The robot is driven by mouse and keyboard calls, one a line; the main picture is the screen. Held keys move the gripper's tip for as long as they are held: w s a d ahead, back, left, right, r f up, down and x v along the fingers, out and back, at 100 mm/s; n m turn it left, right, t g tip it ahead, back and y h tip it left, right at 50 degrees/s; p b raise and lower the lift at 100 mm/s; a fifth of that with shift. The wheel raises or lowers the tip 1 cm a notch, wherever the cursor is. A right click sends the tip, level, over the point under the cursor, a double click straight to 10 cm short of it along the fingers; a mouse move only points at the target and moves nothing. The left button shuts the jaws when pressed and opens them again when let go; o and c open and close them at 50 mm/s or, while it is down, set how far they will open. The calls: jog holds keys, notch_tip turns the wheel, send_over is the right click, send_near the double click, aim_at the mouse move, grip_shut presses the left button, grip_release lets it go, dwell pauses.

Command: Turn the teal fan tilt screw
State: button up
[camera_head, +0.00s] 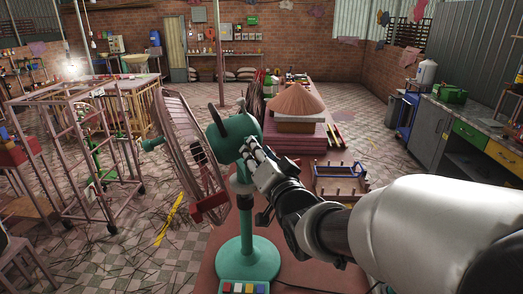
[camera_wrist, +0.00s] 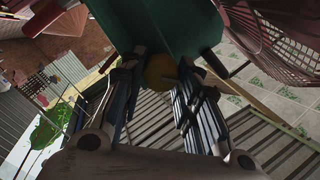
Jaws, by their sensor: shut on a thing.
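The teal fan (camera_head: 246,225) stands on a reddish table, its round base and coloured buttons at the front. Its wire cage (camera_head: 180,140) tilts out to the left. My gripper (camera_head: 254,160) reaches in from the right to the joint under the motor housing (camera_head: 236,132). In the wrist view the fingers (camera_wrist: 160,75) straddle a dull yellow round part, the tilt screw (camera_wrist: 160,67), just below the teal housing (camera_wrist: 155,25). The jaws are shut on it. In the head view the fingers hide the screw.
The fan's cage (camera_wrist: 275,45) is close to the fingers in the wrist view. A brown cone-shaped heap (camera_head: 297,100) and a small wooden rack (camera_head: 340,182) are behind on the table. A metal frame cart (camera_head: 75,130) stands left; a counter (camera_head: 470,125) lines the right.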

jog(key=m+b, duration=0.2)
jog(key=m, duration=0.6)
jog(key=shift+d+f+m, duration=0.1)
jog(key=shift+m, duration=0.3)
dwell(0.4)
jog(key=o, duration=1.1)
jog(key=shift+c, duration=0.2)
jog(key=v, duration=0.7)
jog(key=shift+s, duration=0.25)
